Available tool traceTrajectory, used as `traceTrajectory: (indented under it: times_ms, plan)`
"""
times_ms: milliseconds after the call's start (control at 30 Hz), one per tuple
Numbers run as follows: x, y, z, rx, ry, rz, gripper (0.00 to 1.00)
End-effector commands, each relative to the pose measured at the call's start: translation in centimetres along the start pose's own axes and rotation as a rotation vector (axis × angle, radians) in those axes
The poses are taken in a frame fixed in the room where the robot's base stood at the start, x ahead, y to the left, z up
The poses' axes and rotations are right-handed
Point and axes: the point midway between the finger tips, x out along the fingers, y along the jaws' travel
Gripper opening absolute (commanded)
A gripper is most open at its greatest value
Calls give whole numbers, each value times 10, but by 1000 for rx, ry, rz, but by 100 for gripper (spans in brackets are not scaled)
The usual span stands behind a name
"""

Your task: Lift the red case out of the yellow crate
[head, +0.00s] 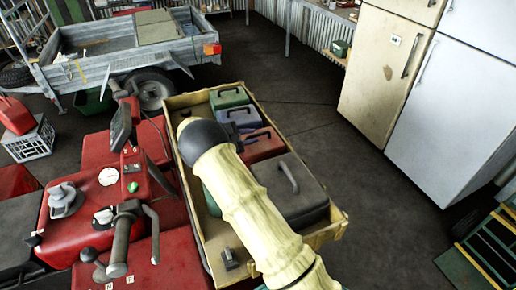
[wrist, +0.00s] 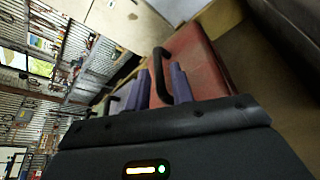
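The red case (head: 262,146) stands in the yellow crate (head: 213,243) in the head view, between a blue-purple case (head: 239,117) and a dark grey case (head: 303,200). My pale yellow arm covers part of it. In the wrist view the red case (wrist: 192,58) is close, with its black arched handle (wrist: 160,62). My gripper (wrist: 162,84) has its two purple fingers on either side of this handle. The handle nearly fills the gap; whether the fingers press on it cannot be seen. The fingertips are not clearly visible in the head view.
A green case (head: 229,97) stands at the crate's far end. A trailer (head: 110,60) stands behind on the left. Two fridges (head: 455,110) stand at the right, with clear floor (head: 300,105) before them.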

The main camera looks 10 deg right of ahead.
Motion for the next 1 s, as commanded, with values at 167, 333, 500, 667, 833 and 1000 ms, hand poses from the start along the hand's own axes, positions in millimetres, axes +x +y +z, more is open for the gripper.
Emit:
traceTrajectory:
  times_ms: [167,333,500,667,833,1000]
  plan:
    - [25,4,1,-2,0,-2,23]
    - [39,3,-2,-1,2,1,23]
    - [40,3,-3,-1,3,2,23]
    - [40,2,-3,-1,2,2,23]
    - [40,2,-2,-1,2,1,23]
    - [40,2,-2,-1,2,1,0]
